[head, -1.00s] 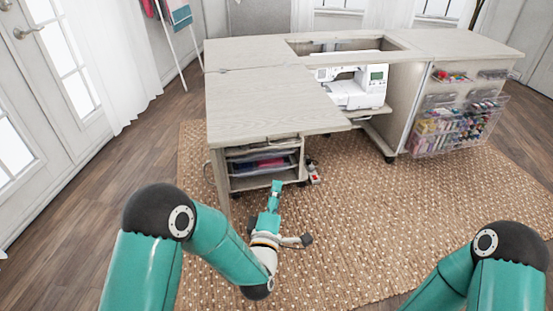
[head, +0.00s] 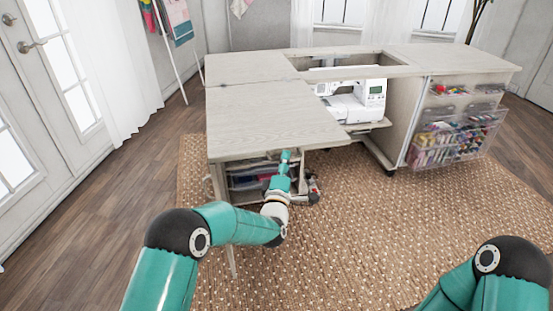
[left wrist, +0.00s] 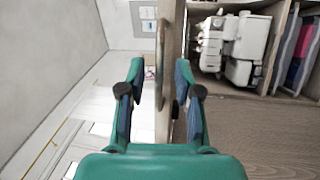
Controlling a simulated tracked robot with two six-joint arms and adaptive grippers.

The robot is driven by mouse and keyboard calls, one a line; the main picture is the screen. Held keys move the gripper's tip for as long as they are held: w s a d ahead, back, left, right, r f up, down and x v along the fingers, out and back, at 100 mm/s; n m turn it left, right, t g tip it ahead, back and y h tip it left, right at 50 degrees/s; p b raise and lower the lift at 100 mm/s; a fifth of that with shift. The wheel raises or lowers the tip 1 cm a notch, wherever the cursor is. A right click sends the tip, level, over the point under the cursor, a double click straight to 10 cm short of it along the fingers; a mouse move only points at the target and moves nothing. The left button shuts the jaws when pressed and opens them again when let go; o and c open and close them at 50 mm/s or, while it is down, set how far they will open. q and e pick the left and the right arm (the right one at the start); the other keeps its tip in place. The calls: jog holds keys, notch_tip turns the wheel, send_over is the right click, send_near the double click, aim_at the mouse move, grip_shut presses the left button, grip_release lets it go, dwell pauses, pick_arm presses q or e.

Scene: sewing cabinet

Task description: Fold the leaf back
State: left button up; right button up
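The leaf (head: 270,118) is a pale wood panel at the front left of the sewing cabinet. It lies flat, level with the top. My left gripper (head: 287,157) is at the leaf's front edge, over the drawer unit below. In the left wrist view the left gripper (left wrist: 158,92) has its fingers apart. A narrow board edge (left wrist: 164,105) and a curved metal handle (left wrist: 159,55) show between them; I cannot tell whether either finger touches. My right gripper is out of view; only its arm shows.
Drawers (head: 250,180) stand under the leaf. A white sewing machine (head: 358,100) sits in the cabinet's opening. Clear bins of thread (head: 455,140) hang at the right. The woven rug (head: 370,235) in front is mostly clear.

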pick_arm(q)
jog(key=shift+w+r, duration=0.1)
jog(key=shift+w, duration=0.7)
grip_shut()
